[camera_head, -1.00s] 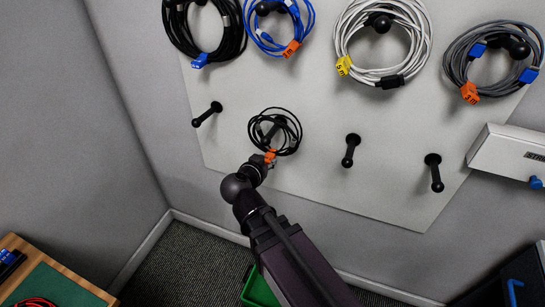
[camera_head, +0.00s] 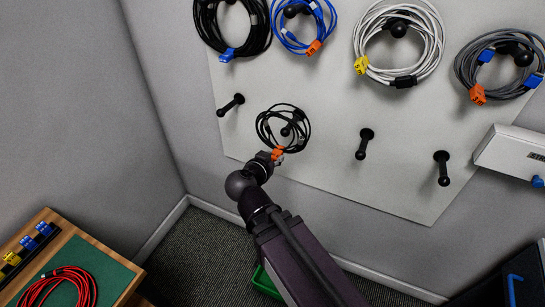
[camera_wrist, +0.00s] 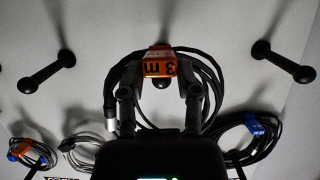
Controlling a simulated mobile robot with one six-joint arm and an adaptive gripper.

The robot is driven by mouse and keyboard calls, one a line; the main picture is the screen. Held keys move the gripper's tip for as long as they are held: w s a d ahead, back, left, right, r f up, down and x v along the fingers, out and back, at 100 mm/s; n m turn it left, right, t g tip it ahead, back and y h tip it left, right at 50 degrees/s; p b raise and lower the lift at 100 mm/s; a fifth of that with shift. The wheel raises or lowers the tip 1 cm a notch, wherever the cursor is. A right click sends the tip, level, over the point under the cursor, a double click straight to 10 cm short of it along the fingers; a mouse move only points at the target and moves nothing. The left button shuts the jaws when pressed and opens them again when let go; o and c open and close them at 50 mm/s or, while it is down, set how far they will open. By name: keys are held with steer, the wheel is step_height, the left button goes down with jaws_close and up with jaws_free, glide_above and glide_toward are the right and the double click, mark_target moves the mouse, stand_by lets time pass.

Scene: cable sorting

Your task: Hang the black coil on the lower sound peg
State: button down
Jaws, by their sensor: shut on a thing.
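The black coil (camera_head: 266,130) is small and loosely looped, with an orange tag (camera_head: 277,153) at its lower edge. My gripper (camera_head: 274,157) is shut on the coil at this tag and holds it up in front of the pegboard. A lower-row peg (camera_head: 286,131) shows within the coil's outline. I cannot tell whether it passes through the loop or stands behind it. Other lower pegs are at left (camera_head: 231,105), right (camera_head: 364,143) and far right (camera_head: 442,168).
Above hang a black coil with a blue tag (camera_head: 265,38), a blue coil (camera_head: 329,30), a white coil (camera_head: 436,50) and a grey coil (camera_head: 462,65). A white box (camera_head: 510,152) juts out at right. A table (camera_head: 112,272) with a red coil (camera_head: 80,277) stands lower left.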

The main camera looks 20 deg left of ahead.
steer(key=shift+w, duration=0.1)
stand_by(0.4)
steer(key=s+a+f+b, duration=0.1)
steer(key=s+a, duration=0.1)
steer(key=a, duration=0.9)
steer(key=s+a+f+b, duration=0.1)
steer(key=s+a, duration=0.2)
steer(key=a, duration=0.9)
steer(key=shift+a+f+b, duration=0.15)
steer(key=shift+f+b, duration=0.2)
steer(key=shift+f, duration=0.05)
steer(key=shift+w, duration=0.1)
steer(key=w+r+b+x, duration=0.1)
steer(key=b+x, duration=0.4)
steer(key=x, duration=1.4)
steer(key=shift+d+r, duration=0.2)
steer(key=shift+r, duration=0.5)
stand_by(0.8)
steer(key=shift+f, duration=0.1)
stand_by(0.6)
